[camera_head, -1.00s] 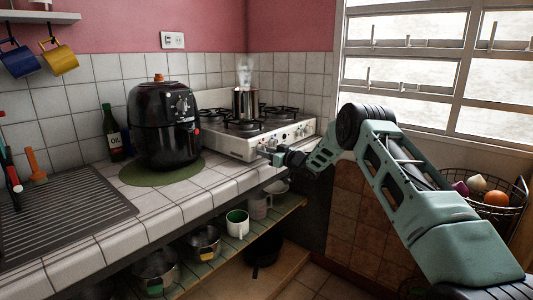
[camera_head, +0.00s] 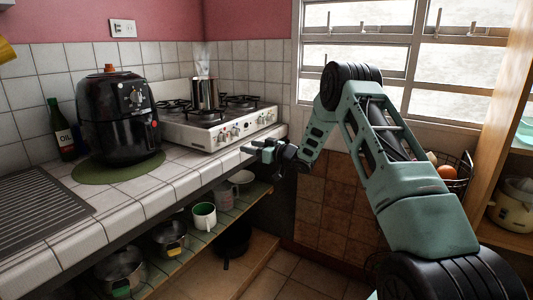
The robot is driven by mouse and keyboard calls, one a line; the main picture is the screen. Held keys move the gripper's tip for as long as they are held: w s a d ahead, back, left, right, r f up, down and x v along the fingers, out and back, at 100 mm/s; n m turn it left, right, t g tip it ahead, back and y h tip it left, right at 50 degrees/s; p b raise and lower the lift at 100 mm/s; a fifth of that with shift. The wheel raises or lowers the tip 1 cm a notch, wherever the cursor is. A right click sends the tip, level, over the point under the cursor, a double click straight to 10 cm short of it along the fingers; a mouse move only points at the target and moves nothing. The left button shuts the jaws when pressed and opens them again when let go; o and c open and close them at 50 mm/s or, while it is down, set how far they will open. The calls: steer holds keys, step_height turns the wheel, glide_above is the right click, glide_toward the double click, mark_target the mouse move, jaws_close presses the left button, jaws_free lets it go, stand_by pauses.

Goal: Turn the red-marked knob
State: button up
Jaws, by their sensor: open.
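The white stove (camera_head: 205,130) stands on the tiled counter, with a row of small knobs (camera_head: 236,131) along its front face. The knobs are too small here for me to tell which one bears the red mark. My gripper (camera_head: 247,149) is open and empty, its fingers pointing left. In the picture it lies just below the knob row, close to the stove's front and the counter edge. I see no contact with a knob, though the depth between them is hard to judge.
A steaming metal pot (camera_head: 204,93) stands on a burner. A black air fryer (camera_head: 117,118) on a green mat is left of the stove, with an oil bottle (camera_head: 61,130) beside it. Cups and pots fill the shelf below the counter. A wooden shelf unit (camera_head: 497,140) stands at right.

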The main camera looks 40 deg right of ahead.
steer(key=v, duration=0.6)
steer(key=shift+s, duration=0.1)
stand_by(0.3)
